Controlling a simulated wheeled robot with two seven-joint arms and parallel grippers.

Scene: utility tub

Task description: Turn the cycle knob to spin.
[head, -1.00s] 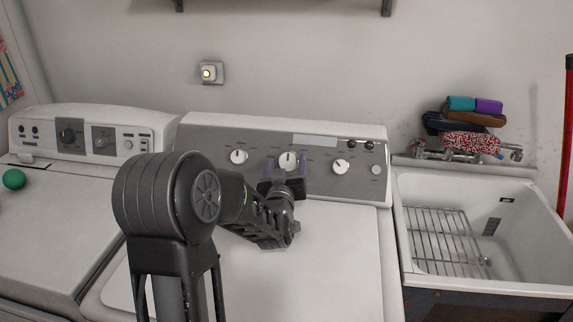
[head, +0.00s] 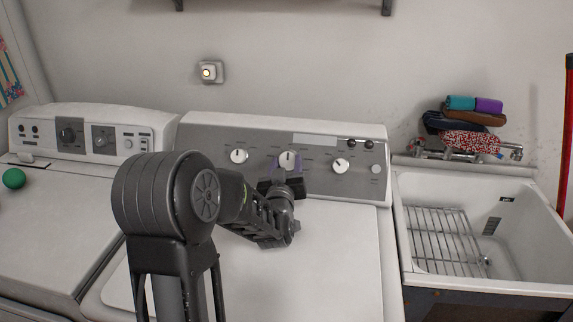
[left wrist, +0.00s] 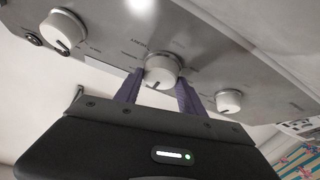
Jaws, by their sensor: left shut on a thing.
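The washer's control panel (head: 222,150) carries three white knobs in a row. My left gripper (head: 289,164) is at the middle knob (head: 289,158), with its purple fingers on either side of the knob. In the left wrist view the gripper (left wrist: 157,88) is shut on the same middle knob (left wrist: 162,70), whose dark pointer mark faces toward the gripper body. The left knob (head: 239,156) and the right knob (head: 341,165) stand free. The printed labels are too small to read. My right gripper is not in view.
A second machine with dark knobs (head: 70,133) stands at the left, with a green ball (head: 14,178) on it. A white utility tub (head: 540,225) with a wire rack (head: 440,240) is at the right. Folded cloths (head: 475,115) are piled behind the tub.

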